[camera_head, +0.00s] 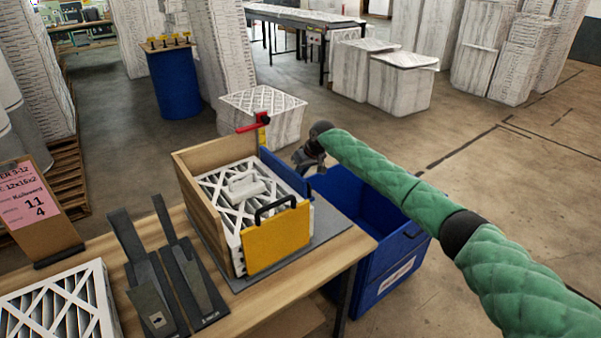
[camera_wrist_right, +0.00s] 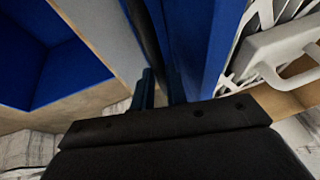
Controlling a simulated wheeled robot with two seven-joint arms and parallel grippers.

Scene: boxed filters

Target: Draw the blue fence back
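The blue fence (camera_head: 283,172) is an upright panel along the right side of the wooden box fixture (camera_head: 203,204). White pleated filters lie in the fixture, with a yellow plate (camera_head: 276,238) with a black handle at its front. My right gripper (camera_head: 306,160) is just right of the fence, near its far half. In the right wrist view the fence (camera_wrist_right: 208,45) runs up the middle, close in front of the dark gripper body. The fingers are hard to make out there, and I cannot tell whether they touch or hold the fence. My left gripper is out of view.
A blue bin (camera_head: 345,195) stands on the floor under my right arm, beside the table (camera_head: 283,290). A red-handled clamp (camera_head: 255,125) stands at the fixture's far end. A white handled piece (camera_head: 244,187) rests on the filters. Black holders (camera_head: 150,287) lie left of the fixture.

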